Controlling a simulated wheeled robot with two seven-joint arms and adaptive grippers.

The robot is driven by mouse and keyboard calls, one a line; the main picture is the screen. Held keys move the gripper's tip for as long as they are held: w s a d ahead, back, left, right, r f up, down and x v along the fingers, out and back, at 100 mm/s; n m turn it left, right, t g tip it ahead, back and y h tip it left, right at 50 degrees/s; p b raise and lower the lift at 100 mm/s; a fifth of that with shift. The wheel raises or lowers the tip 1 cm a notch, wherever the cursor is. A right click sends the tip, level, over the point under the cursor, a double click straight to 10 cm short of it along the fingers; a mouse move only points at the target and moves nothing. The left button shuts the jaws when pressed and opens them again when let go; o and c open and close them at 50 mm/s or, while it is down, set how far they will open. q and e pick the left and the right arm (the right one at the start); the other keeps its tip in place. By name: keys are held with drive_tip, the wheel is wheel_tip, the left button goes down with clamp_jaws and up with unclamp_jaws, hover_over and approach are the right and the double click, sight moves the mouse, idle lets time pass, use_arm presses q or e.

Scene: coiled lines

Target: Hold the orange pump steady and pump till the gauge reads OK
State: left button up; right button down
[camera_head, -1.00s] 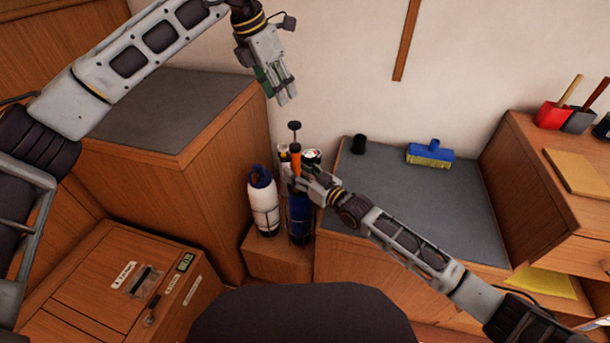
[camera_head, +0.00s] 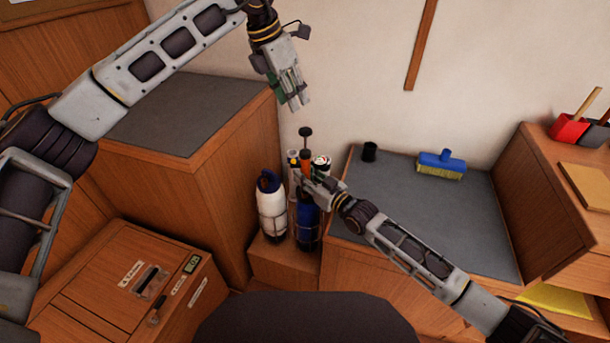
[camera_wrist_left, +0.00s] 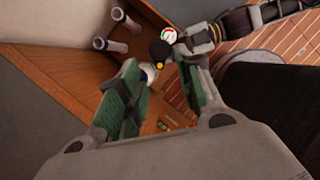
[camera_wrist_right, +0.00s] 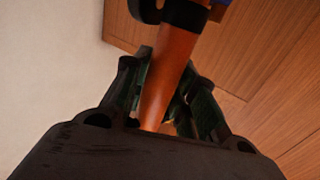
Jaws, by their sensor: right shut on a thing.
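The orange pump (camera_head: 305,158) stands upright in the corner, its black T-handle (camera_head: 306,132) raised on a rod. The round white gauge (camera_head: 321,162) is just right of the pump; its reading is too small to make out. My right gripper (camera_head: 303,180) is shut around the pump's orange barrel, which shows between its fingers in the right wrist view (camera_wrist_right: 168,85). My left gripper (camera_head: 296,104) is open and empty, above and slightly left of the handle. In the left wrist view, the black handle (camera_wrist_left: 160,50) and the gauge (camera_wrist_left: 168,35) lie beyond its fingers.
A white bottle-like fender (camera_head: 271,212) and a blue one (camera_head: 307,222) stand in racks close to the pump. A tall wooden cabinet (camera_head: 225,170) is to the left. A grey-topped counter (camera_head: 430,215) to the right bears a brush (camera_head: 441,162) and a black cup (camera_head: 370,151).

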use_arm(q)
drive_tip(key=shift+r, duration=0.2)
drive_tip(key=c, duration=0.6)
drive_tip(key=shift+d+r, duration=0.15)
drive_tip(key=shift+r, duration=0.15)
drive_tip(key=shift+c, duration=0.9)
drive_tip(key=d, duration=0.2)
drive_tip(key=shift+s+d+r+m+t, duration=0.3)
drive_tip(key=shift+s+d+m, duration=0.1)
clamp_jaws()
drive_tip(key=w+m, duration=0.1)
drive_tip(key=m, duration=0.8)
drive_tip(key=f+m+t+y, duration=0.1)
drive_tip(key=m, duration=0.8)
drive_tip(key=w+m, duration=0.1)
drive_tip(key=m, duration=0.9)
drive_tip(key=shift+w+f+t+y, duration=0.25)
drive_tip(key=shift+w+t+y, duration=0.05)
drive_tip(key=shift+w+y, duration=0.1)
drive_tip(key=shift+f, duration=0.1)
